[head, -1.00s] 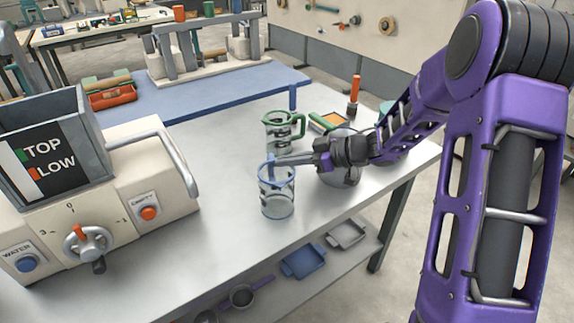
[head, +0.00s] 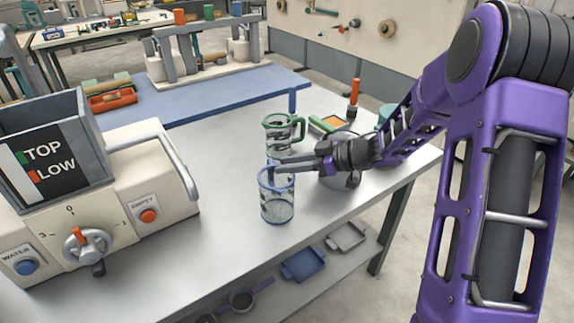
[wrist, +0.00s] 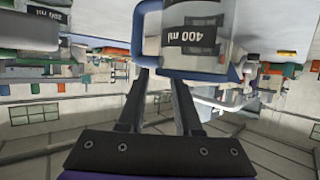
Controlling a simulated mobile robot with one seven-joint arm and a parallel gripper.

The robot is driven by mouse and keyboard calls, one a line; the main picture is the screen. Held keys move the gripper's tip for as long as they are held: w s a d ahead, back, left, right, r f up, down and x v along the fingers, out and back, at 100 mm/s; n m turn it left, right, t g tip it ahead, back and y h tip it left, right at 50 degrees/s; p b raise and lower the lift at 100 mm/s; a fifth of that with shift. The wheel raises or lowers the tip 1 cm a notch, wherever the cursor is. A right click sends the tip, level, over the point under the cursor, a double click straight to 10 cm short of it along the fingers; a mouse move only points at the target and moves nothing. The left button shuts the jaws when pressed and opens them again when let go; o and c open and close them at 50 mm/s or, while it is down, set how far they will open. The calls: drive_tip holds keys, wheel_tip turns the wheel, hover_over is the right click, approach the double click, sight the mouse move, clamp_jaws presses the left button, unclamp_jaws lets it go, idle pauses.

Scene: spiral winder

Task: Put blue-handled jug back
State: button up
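The blue-handled jug (head: 277,207) is a clear measuring jug with a blue rim and blue handle. It stands upright on the grey metal table (head: 230,235), in front of the green-handled jug (head: 277,137). My gripper (head: 279,164) comes in from the right at the height of the blue rim. Finger contact with the handle is unclear.
The cream machine (head: 120,200) with its dial stands on the left. A shelf below holds a blue tray (head: 303,266). The tabletop left of the jugs is clear.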

drive_tip(key=p+v, duration=0.1)
drive_tip(key=v, duration=1)
drive_tip(key=shift+d+p, duration=0.25)
drive_tip(key=shift+p, duration=0.15)
drive_tip(key=shift+s+r, duration=0.1)
